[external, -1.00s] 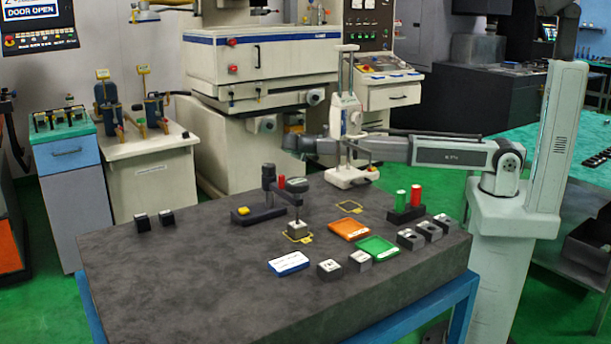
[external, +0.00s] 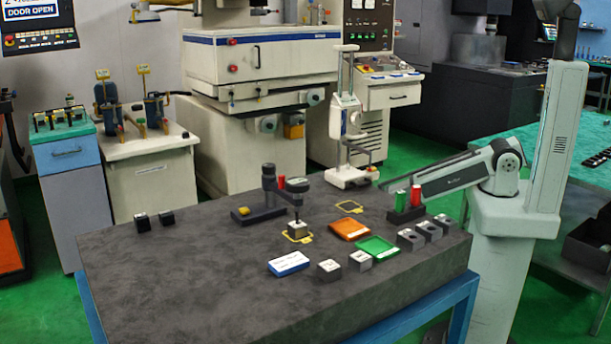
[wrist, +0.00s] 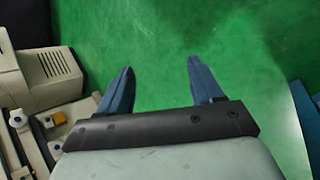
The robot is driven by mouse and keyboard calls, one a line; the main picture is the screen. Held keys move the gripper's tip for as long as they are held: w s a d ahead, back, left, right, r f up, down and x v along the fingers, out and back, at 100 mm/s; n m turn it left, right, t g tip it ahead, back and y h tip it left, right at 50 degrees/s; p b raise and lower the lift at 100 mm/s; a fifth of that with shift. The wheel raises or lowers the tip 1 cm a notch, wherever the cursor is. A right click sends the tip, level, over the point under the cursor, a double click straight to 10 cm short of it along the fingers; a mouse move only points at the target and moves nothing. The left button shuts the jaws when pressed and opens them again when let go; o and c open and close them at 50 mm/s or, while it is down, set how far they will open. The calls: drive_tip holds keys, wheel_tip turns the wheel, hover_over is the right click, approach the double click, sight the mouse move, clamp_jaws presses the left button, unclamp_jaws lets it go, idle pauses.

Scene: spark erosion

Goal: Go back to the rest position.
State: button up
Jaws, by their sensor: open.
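My gripper (wrist: 160,68) is open and empty in the wrist view, its two blue fingers apart with only green floor (wrist: 150,30) beyond them. In the external view my arm is drawn back at the right, low beside the table's right rear corner; the gripper itself cannot be made out clearly there. The dark stone table (external: 190,280) stands in front of my arm. On it, a dark stand with an arm (external: 268,185) reaches over a small block (external: 297,229) within a yellow outline.
An orange tray (external: 349,228), a green tray (external: 377,247), a blue-and-white tray (external: 288,263) and several grey blocks (external: 329,269) sit on the table. A rack with green and red cylinders (external: 407,214) is close to my arm. A white height stand (external: 346,125) rises behind. The table's left front is clear.

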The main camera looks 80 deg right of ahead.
drive_tip(key=s+a+f+g+y, duration=0.1)
drive_tip(key=s+a+f, duration=0.3)
drive_tip(key=s, duration=0.5)
drive_tip(key=s+a+f+g+y, duration=0.1)
drive_tip(key=s+a+f+y, duration=0.3)
drive_tip(key=s, duration=0.5)
drive_tip(key=s+a+f+y, duration=0.2)
drive_tip(key=s+a+f, duration=0.3)
drive_tip(key=s, duration=0.4)
drive_tip(key=shift+s+a+f+g+y, duration=0.3)
drive_tip(key=shift+a+f+g, duration=0.1)
drive_tip(key=shift+f, duration=0.45)
